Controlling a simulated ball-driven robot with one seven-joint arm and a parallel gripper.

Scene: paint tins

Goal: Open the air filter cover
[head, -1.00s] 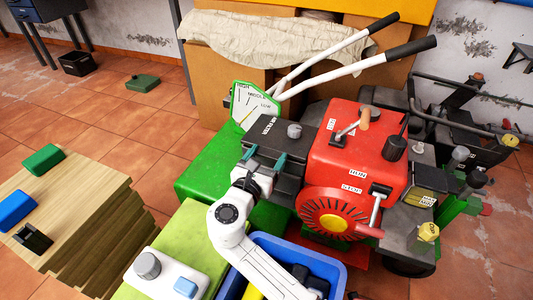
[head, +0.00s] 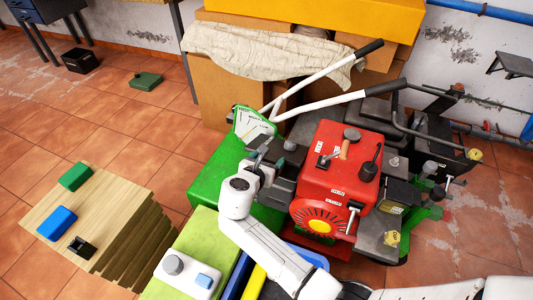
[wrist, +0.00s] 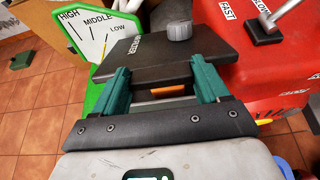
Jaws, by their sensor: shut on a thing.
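The air filter cover (wrist: 150,52) is a black plate with a white label and a grey knob (wrist: 179,31), left of the red engine body. The knob also shows in the head view (head: 290,145). My gripper (wrist: 164,80) has its two teal fingers at the cover's near edge, set wide apart and shut on it. In the head view my gripper (head: 266,154) reaches the cover from the near left. Below the cover's edge, between the fingers, a dark opening shows an orange strip (wrist: 168,90). How far the cover is raised I cannot tell.
The red engine (head: 336,170) stands right of the cover. The green gauge plate (head: 252,124) and white handlebars stand behind. A wooden stack (head: 105,215) is at left.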

